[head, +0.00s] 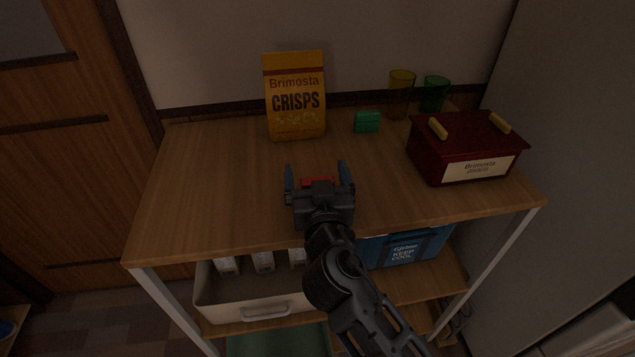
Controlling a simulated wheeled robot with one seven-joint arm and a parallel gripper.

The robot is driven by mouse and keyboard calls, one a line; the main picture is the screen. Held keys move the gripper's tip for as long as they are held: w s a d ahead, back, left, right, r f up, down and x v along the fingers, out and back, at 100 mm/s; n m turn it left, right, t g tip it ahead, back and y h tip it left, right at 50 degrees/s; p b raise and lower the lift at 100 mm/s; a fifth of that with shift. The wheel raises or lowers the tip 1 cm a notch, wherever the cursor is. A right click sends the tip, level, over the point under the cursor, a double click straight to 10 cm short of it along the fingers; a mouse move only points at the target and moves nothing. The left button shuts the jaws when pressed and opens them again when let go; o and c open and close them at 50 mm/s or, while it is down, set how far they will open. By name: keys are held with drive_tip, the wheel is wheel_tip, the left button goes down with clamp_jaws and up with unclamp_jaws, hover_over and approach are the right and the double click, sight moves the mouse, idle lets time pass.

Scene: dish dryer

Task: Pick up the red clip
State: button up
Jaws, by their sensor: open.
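The red clip (318,181) shows as a small red piece on the wooden table top, just beyond the body of my gripper. My gripper (317,172) is open, with one blue-tipped finger on each side of the clip as seen from the head view. The gripper's body hides the near part of the clip. I cannot tell how high the fingers are above the table or whether they touch the clip.
A yellow crisps bag (295,97) stands at the back. A small green box (367,122), yellow glass (401,92) and green glass (435,93) stand right of it. A dark red lidded box (464,150) sits at right. The table's left side (205,190) is clear.

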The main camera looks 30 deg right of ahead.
drive_tip(key=shift+c, duration=0.2)
drive_tip(key=c, duration=1)
drive_tip(key=shift+s+b, duration=0.1)
drive_tip(key=shift+b, duration=0.3)
